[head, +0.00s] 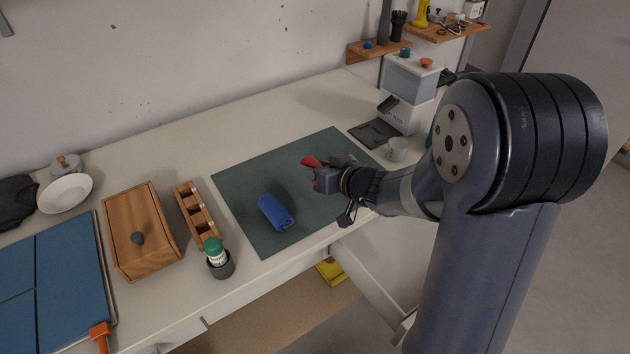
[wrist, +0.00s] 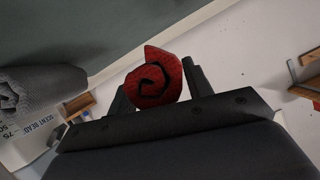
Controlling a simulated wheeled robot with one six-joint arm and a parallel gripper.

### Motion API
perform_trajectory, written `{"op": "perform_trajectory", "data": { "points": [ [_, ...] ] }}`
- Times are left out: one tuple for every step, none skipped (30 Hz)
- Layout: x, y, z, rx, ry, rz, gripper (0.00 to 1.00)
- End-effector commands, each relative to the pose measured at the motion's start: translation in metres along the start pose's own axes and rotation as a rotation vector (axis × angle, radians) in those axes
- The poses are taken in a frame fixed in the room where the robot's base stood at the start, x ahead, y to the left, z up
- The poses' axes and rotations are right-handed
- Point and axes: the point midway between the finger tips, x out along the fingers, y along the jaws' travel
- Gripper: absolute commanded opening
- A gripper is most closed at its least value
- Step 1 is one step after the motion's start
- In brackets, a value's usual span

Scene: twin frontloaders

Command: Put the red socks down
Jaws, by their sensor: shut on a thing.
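The red socks are a rolled bundle (wrist: 157,78) with a spiral end, held between the two dark fingers in the wrist view. In the head view a small part of the red socks (head: 309,161) shows at the tip of my gripper (head: 318,178). My gripper is shut on them, over the right part of the dark green mat (head: 240,183). My gripper hides most of the socks in the head view. I cannot tell their exact height above the mat.
A rolled blue bundle (head: 276,211) lies on the mat, left of my gripper. A narrow wooden rack (head: 196,215), a lidded wooden box (head: 141,230) and a green-capped bottle (head: 215,250) stand further left. Bare mat surrounds the blue bundle.

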Motion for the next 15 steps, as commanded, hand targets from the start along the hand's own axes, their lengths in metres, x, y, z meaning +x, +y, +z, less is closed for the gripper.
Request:
{"op": "perform_trajectory", "data": {
  "points": [
    [0.001,0.001,0.003,0.001,-0.001,0.0,0.26],
    [0.002,0.001,0.004,0.0,-0.001,0.0,0.26],
    [0.003,0.002,0.007,0.001,-0.001,-0.001,0.26],
    [0.004,0.003,0.009,0.001,-0.001,-0.001,0.26],
    [0.005,0.004,0.013,0.002,-0.002,-0.001,0.26],
    [0.007,0.005,0.019,0.002,-0.003,0.001,0.26],
    [0.009,0.006,0.022,0.003,-0.003,0.001,0.26],
    [0.011,0.007,0.026,0.002,-0.003,0.0,0.26],
    [0.012,0.008,0.029,0.003,-0.002,0.0,0.26],
    [0.014,0.009,0.033,0.002,-0.003,0.0,0.26],
    [0.015,0.01,0.035,0.002,-0.002,0.0,0.26],
    [0.016,0.011,0.037,0.001,0.0,0.0,0.26],
    [0.016,0.011,0.039,0.001,0.0,0.0,0.26],
    [0.017,0.011,0.04,0.0,0.001,0.0,0.26],
    [0.017,0.011,0.04,-0.001,0.001,0.0,0.26]
  ]
}}
